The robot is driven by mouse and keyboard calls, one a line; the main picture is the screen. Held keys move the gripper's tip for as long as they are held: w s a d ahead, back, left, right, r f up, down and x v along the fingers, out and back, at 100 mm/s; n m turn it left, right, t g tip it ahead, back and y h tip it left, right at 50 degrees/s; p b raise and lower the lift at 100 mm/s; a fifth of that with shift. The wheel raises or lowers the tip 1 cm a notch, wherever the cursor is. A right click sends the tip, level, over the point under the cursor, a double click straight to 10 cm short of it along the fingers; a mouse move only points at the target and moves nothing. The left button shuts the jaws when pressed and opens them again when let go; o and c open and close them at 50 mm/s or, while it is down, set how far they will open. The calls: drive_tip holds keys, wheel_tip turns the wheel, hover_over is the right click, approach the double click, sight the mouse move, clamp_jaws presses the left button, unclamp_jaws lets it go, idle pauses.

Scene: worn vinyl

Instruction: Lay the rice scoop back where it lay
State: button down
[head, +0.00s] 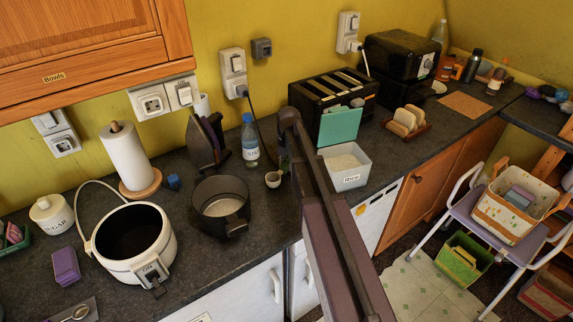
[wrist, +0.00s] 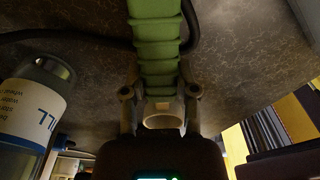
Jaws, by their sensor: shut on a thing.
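In the wrist view my gripper (wrist: 160,92) is shut on a green, ribbed piece, which I take as the handle of the rice scoop (wrist: 157,45). It runs from between the fingers to the top of the picture. A pale round piece shows between the fingers; whether it belongs to the scoop I cannot tell. In the head view my arm hides most of the gripper and the scoop. A small cream cup-like piece (head: 273,180) shows just left of my arm. The white rice box (head: 350,181), labelled Rice, stands open on the counter to the right of my arm.
A water bottle (head: 250,141) stands close to my gripper, and also shows in the wrist view (wrist: 28,115). A dark pan (head: 237,226) and an open rice cooker (head: 154,262) stand at left. A black toaster (head: 316,107) is behind.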

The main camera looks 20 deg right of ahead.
drive_tip(key=shift+f+b, duration=0.65)
idle(1.0)
drive_tip(key=shift+c, duration=1.5)
unclamp_jaws()
drive_tip(key=shift+r, duration=0.15)
drive_tip(key=shift+w+d+r+p, duration=0.1)
drive_tip(key=shift+r+p, duration=1.85)
drive_tip(key=shift+p, duration=0.05)
drive_tip(key=shift+w+d+r+p, duration=0.1)
drive_tip(key=shift+r+p, duration=1.8)
drive_tip(key=shift+p, duration=0.05)
drive_tip(key=shift+r, duration=0.1)
